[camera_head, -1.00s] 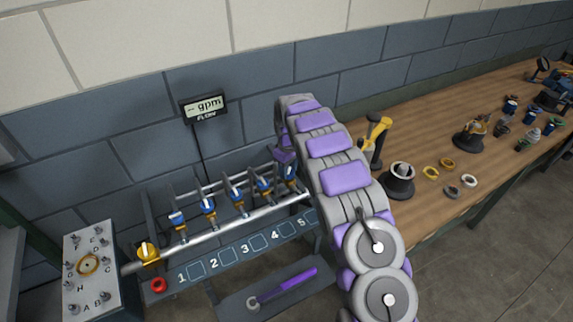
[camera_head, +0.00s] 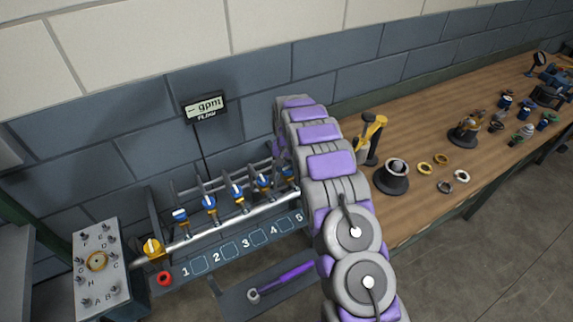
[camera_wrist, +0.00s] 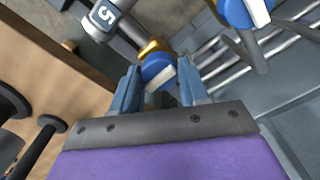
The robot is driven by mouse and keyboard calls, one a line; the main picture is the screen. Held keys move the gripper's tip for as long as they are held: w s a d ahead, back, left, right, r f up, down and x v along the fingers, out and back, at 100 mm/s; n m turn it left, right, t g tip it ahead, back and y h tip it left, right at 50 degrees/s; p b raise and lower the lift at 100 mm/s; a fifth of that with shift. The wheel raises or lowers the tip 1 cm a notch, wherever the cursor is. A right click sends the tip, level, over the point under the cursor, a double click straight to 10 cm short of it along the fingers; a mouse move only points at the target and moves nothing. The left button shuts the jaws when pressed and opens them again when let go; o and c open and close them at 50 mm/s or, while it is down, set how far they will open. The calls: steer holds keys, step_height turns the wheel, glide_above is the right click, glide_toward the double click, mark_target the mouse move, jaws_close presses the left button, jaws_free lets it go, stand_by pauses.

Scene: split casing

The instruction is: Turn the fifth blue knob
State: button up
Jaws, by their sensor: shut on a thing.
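The fifth blue knob (camera_wrist: 158,72) has a white stripe and sits between the two blue-grey fingers of my gripper (camera_wrist: 160,67) in the wrist view. My gripper is shut on it. In the head view my arm largely hides the gripper and the fifth knob. Other blue knobs stand in a row on the pipe, such as the first (camera_head: 180,215) and the fourth (camera_head: 263,181). Another blue knob (camera_wrist: 243,12) shows at the wrist view's top right.
A flow display (camera_head: 205,107) reads "-- gpm". A switch box (camera_head: 97,263) stands left. A wooden bench (camera_head: 420,130) with loose parts is right. A purple-handled tool (camera_head: 283,278) lies in front.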

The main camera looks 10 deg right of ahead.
mark_target(287, 167)
steer(key=shift+f+m, duration=0.1)
steer(key=shift+m, duration=1)
steer(key=shift+p, duration=0.3)
steer(key=o, duration=1)
steer(key=shift+w, duration=0.1)
steer(key=shift+o, duration=0.2)
step_height(287, 167, up, 18)
steer(key=p, duration=0.1)
steer(key=shift+f, duration=0.25)
